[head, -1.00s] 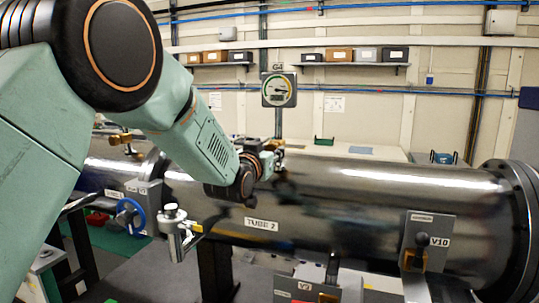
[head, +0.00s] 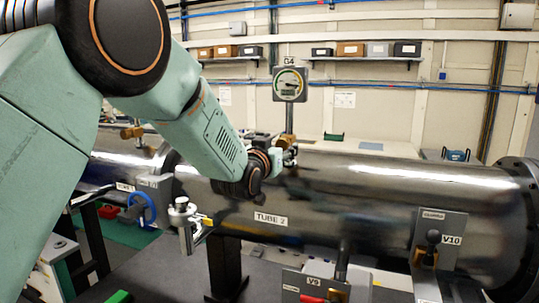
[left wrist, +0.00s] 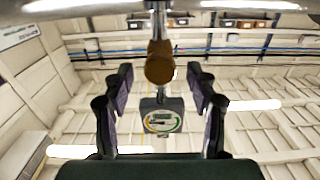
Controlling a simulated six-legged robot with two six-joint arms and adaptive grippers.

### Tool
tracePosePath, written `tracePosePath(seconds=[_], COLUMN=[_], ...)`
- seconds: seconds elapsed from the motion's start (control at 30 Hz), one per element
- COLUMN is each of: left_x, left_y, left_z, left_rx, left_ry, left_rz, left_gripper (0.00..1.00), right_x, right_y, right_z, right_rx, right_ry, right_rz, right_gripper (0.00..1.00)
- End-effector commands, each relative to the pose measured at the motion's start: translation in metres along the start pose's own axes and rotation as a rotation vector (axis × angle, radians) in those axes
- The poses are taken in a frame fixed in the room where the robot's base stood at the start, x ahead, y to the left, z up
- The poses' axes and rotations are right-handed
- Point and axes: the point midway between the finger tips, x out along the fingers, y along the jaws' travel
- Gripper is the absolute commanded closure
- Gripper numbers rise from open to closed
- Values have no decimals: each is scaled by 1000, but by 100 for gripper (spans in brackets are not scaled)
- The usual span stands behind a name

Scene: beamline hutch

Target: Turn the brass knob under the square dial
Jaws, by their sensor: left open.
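The square dial (head: 290,84) with a round green-marked face stands on a post behind the dark steel tube. It also shows in the left wrist view (left wrist: 162,120), below the brass knob (left wrist: 160,62) in that picture. My left gripper (head: 288,152) is at the post below the dial, above the tube's top. In the left wrist view my left gripper (left wrist: 160,92) is open, its dark fingers standing apart on either side of the knob's line. I cannot tell how deep the knob sits between them. The gripper largely hides the knob in the head view.
The steel tube (head: 390,190), labelled TUBE 2, runs across below the gripper. A valve panel V10 (head: 450,225) is at right. A blue handwheel (head: 142,208) and another brass knob (head: 132,132) are at left. Shelves with boxes hang on the back wall.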

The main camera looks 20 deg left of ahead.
Motion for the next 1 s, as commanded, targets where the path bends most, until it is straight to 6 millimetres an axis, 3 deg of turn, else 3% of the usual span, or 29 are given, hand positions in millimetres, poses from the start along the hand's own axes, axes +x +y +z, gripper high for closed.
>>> tracePosePath(seconds=[0.6, 1.0], left_x=[-93, -108], left_y=[0, 0], left_z=[-1, -1], left_rx=[0, 0], left_ry=[2, 2], left_rz=[0, 0], left_gripper=[42, 42], right_x=[0, 0], right_y=[0, 0], right_z=[0, 0], right_rx=[0, 0], right_ry=[0, 0], right_rz=[0, 0], right_gripper=[60, 60])
